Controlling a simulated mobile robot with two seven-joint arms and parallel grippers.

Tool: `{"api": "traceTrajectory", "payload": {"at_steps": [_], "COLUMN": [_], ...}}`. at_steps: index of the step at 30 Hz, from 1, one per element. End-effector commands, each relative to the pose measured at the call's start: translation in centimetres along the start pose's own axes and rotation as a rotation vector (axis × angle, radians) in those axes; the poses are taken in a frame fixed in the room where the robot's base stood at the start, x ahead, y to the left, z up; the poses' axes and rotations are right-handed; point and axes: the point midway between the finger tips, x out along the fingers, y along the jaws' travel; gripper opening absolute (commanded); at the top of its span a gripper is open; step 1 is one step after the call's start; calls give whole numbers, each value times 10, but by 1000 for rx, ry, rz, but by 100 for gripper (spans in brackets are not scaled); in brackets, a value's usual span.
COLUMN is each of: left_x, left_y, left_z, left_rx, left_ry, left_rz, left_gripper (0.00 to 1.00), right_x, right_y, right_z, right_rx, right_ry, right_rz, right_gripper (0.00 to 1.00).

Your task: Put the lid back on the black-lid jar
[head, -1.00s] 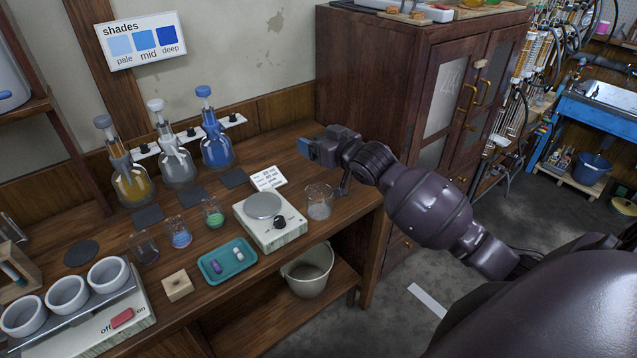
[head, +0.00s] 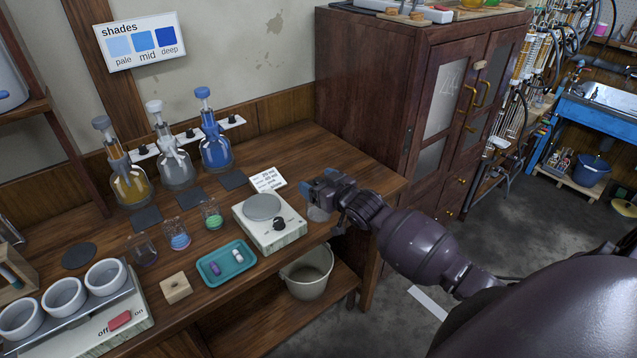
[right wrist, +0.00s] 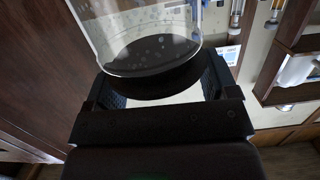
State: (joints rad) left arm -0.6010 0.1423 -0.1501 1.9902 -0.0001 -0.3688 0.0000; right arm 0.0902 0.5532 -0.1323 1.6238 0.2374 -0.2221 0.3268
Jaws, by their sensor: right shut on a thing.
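The glass jar (head: 318,214) stands at the right end of the wooden bench, beside the scale. My right gripper (head: 318,190) is over it and hides its upper part. In the right wrist view a round black lid (right wrist: 155,82) lies between the fingers, and my right gripper is shut on it. The clear jar wall (right wrist: 120,25) shows right against the lid, which looks to be at the jar's mouth. I cannot tell whether it is fully seated. My left gripper is not in view.
A scale (head: 270,228) stands close left of the jar, with a note card (head: 267,180) behind it. A teal tray (head: 226,263), small beakers and stoppered bottles stand further left. A tall wooden cabinet (head: 368,100) rises behind. A bucket (head: 306,272) sits on the lower shelf.

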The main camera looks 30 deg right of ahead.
Motion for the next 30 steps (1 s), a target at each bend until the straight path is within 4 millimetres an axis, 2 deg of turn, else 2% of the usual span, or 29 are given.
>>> {"api": "traceTrajectory", "payload": {"at_steps": [22, 23, 24, 26, 30], "left_x": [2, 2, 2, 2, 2], "left_y": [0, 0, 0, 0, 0], "left_z": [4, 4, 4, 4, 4], "left_rx": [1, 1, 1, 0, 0], "left_ry": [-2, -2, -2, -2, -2], "left_rz": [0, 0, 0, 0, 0], "left_gripper": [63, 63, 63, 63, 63], "right_x": [2, 2, 2, 2, 2], "right_y": [0, 0, 0, 0, 0], "right_z": [11, 11, 11, 11, 11], "right_rx": [-1, -1, -1, -1, -1], "right_ry": [1, 0, 0, 1, 1], "right_rz": [0, 0, 0, 0, 0], "right_gripper": [52, 84, 90, 99, 100]}}
